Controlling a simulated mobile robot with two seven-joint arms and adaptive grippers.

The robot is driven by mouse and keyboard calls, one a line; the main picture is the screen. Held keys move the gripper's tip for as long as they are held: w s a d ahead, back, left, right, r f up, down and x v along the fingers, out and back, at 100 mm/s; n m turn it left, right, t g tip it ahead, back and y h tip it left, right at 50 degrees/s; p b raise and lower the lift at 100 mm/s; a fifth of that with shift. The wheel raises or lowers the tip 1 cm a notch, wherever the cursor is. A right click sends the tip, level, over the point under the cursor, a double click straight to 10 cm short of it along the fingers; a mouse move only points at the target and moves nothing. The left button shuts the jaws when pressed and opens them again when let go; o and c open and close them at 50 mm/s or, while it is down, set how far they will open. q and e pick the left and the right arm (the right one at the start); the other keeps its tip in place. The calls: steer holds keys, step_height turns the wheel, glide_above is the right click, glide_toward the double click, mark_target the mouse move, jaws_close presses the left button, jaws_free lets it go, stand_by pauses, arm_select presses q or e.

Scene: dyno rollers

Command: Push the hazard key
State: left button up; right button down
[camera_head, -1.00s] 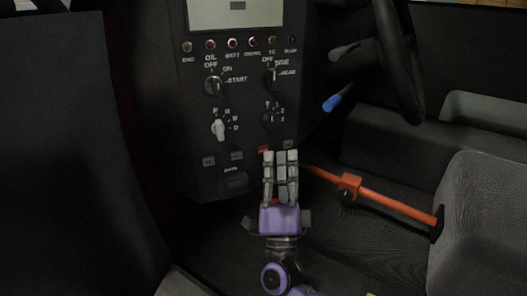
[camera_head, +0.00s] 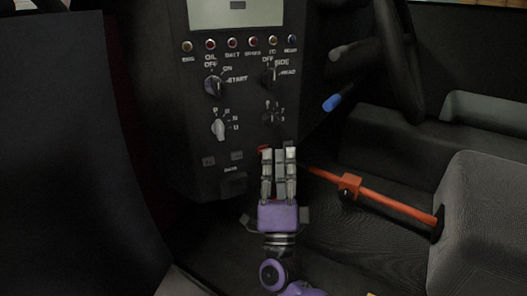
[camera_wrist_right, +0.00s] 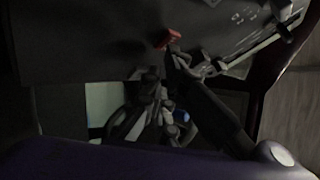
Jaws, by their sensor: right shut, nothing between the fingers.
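The red hazard key (camera_head: 263,149) is on the lower part of the dark console. It is partly hidden behind the fingertips of my right gripper (camera_head: 278,152). In the right wrist view the red key (camera_wrist_right: 168,38) stands out from the dark panel, close to the dark fingers (camera_wrist_right: 160,85). My right gripper is shut and empty, with its fingers pointing up towards the panel. I cannot tell whether a fingertip touches the key. My left gripper is not in view.
Grey keys (camera_head: 237,156) sit left of the red key. Rotary knobs (camera_head: 218,128) and a row of lamps (camera_head: 232,43) are above. An orange bar (camera_head: 385,199) crosses to the right, beside a grey seat (camera_head: 490,220). A blue-tipped lever (camera_head: 332,103) is at upper right.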

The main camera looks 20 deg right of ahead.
steer(key=shift+s, duration=0.15)
stand_by(0.4)
steer(key=shift+s+p, duration=0.3)
steer(key=s+p, duration=0.2)
steer(key=s, duration=0.4)
steer(key=shift+d, duration=0.2)
stand_by(0.3)
